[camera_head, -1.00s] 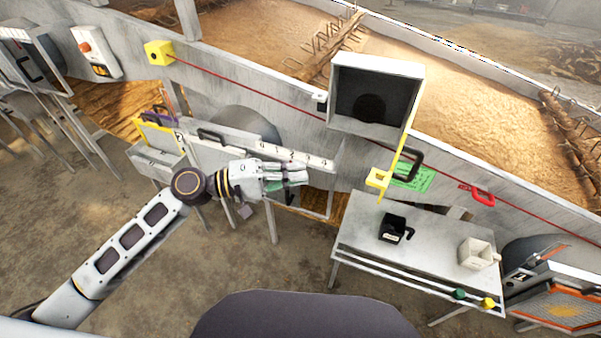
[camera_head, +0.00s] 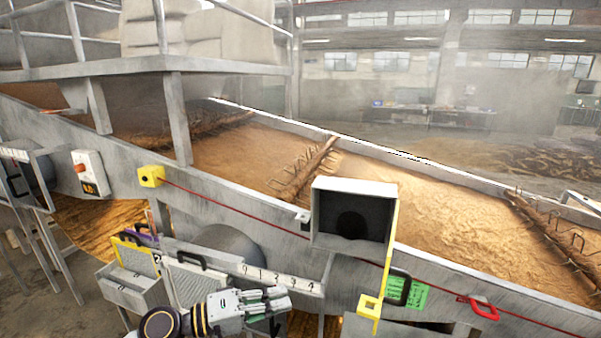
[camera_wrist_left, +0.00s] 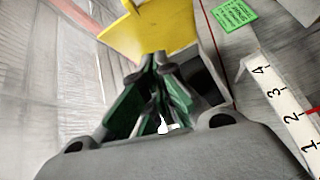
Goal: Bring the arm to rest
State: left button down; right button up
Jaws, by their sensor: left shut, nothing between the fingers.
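My left gripper (camera_head: 284,297) shows at the bottom of the head view, at the end of my white and dark arm, in front of the machine's side. In the left wrist view its green-lined fingers (camera_wrist_left: 160,62) come together at the tips, with nothing between them. A yellow plate (camera_wrist_left: 160,32) lies beyond the fingertips in that view; I cannot tell how far away. My right gripper is not in view.
A numbered white scale strip (camera_head: 283,278) is close above the gripper. An open grey box (camera_head: 352,215) with a yellow bracket (camera_head: 370,303) stands to its right. A grain trough (camera_head: 240,155) runs behind, with a red cord (camera_head: 240,204) along its wall.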

pick_arm(q)
jog(key=w+a+f+m+t+y, duration=0.1)
jog(key=w+a+f+t+y, duration=0.3)
jog(key=w+a+f, duration=0.55)
jog(key=w+a+f+m+t+y, duration=0.1)
jog(key=w+a+f+t+y, duration=0.1)
jog(key=w+a+f+y, duration=0.8)
jog(key=s+a+f+m+g+y, duration=0.1)
jog(key=s+a+f, duration=0.3)
jog(key=a+f, duration=0.75)
jog(key=s+a+f+g+y, duration=0.15)
jog(key=s+a+f, duration=0.25)
jog(key=a+f, duration=0.7)
jog(key=s+d+f+m+g+y, duration=0.2)
jog(key=s+f+g, duration=0.3)
jog(key=s+f, duration=2.05)
jog(key=s+d+f+g, duration=0.1)
jog(key=s+d+f, duration=0.2)
jog(key=s+d, duration=0.3)
jog(key=s+d+f+g+h, duration=0.1)
jog(key=s+d+f, duration=0.2)
jog(key=s+d, duration=0.3)
jog(key=s+d+f+n+g, duration=0.1)
jog(key=s+d+f, duration=0.2)
jog(key=s, duration=1.1)
jog(key=shift+d+f+h, duration=0.3)
jog(key=shift+d+h, duration=0.05)
jog(key=shift+d, duration=1.05)
